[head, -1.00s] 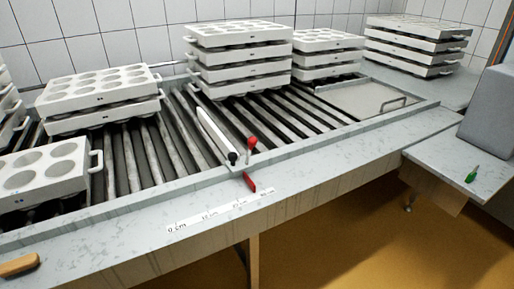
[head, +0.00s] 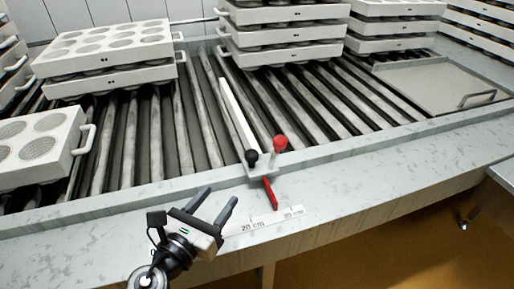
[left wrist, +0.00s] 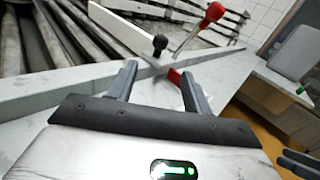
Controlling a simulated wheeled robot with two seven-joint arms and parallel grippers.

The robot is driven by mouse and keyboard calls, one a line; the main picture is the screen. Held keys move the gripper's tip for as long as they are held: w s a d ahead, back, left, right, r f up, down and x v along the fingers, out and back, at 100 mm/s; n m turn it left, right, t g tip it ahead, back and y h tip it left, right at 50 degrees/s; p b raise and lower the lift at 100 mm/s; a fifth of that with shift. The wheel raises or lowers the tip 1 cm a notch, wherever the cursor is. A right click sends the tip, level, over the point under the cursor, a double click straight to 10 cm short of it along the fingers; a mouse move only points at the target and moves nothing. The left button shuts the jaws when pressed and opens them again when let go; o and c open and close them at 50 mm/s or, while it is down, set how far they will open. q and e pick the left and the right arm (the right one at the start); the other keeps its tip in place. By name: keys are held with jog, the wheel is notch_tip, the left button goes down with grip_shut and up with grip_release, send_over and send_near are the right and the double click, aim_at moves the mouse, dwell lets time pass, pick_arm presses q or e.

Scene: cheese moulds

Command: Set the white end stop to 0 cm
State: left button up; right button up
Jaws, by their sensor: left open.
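The white end stop (head: 238,115) is a long white bar lying along the rollers. At its front end are a black knob (head: 251,156), a lever with a red ball (head: 280,143) and a red pointer (head: 270,193). The pointer's tip is at the scale strip (head: 272,219), between the 20 cm and 30 cm marks. My left gripper (head: 221,194) is open and empty, left of the pointer. In the left wrist view, the black knob (left wrist: 160,42) and red pointer (left wrist: 174,75) show beyond its fingertips (left wrist: 157,72).
Stacked white moulds (head: 285,40) stand on the rollers behind the stop. More moulds (head: 110,50) stand at the left. A metal plate (head: 430,88) with a handle lies at the right. The front ledge (head: 400,155) is clear to the right.

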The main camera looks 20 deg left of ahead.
aim_at(248, 158)
pick_arm(q)
jog(key=shift+w+d+r+m, duration=0.1)
jog(key=shift+w+r+m, duration=0.05)
jog(key=shift+w+m, duration=0.2)
jog(key=w+d+p, duration=0.1)
jog(key=w, duration=0.4)
jog(key=w+d+p, duration=0.1)
jog(key=w, duration=0.4)
jog(key=w+d+p, duration=0.1)
jog(key=w, duration=0.4)
jog(key=shift+c, duration=0.3)
jog(key=shift+s, duration=0.1)
grip_shut()
